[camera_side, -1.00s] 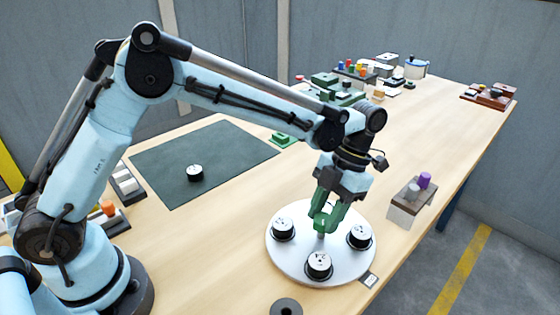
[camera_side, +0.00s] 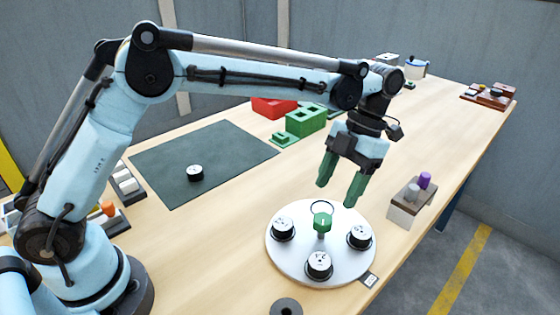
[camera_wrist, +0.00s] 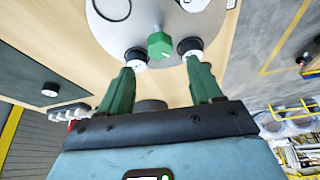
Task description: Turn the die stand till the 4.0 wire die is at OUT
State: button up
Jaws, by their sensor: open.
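The die stand (camera_side: 290,260) is a round white disc with a green knob (camera_side: 322,222) on a post at its middle. Three black dies with white tops sit on it: left (camera_side: 283,229), front (camera_side: 319,266) and right (camera_side: 360,237). Their markings are too small to read. An empty ring outline (camera_side: 322,208) shows at the back. The wrist view shows the knob (camera_wrist: 160,45) beyond the open fingers.
A dark mat (camera_side: 220,150) with another die (camera_side: 195,173) lies to the left. A small block holding grey and purple pegs (camera_side: 405,212) stands right of the stand. Green blocks (camera_side: 305,118) and a red bin (camera_side: 272,107) are behind. A dark ring (camera_side: 286,306) lies in front.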

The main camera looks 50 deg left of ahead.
jog(key=shift+v, duration=2.8)
jog(key=n+t, duration=0.5)
jog(key=n, duration=0.6)
send_near(323, 219)
jog(key=shift+h, duration=0.4)
jog(key=f, duration=0.8)
jog(key=shift+w+a+f, duration=0.25)
jog(key=shift+f, duration=0.15)
grip_shut()
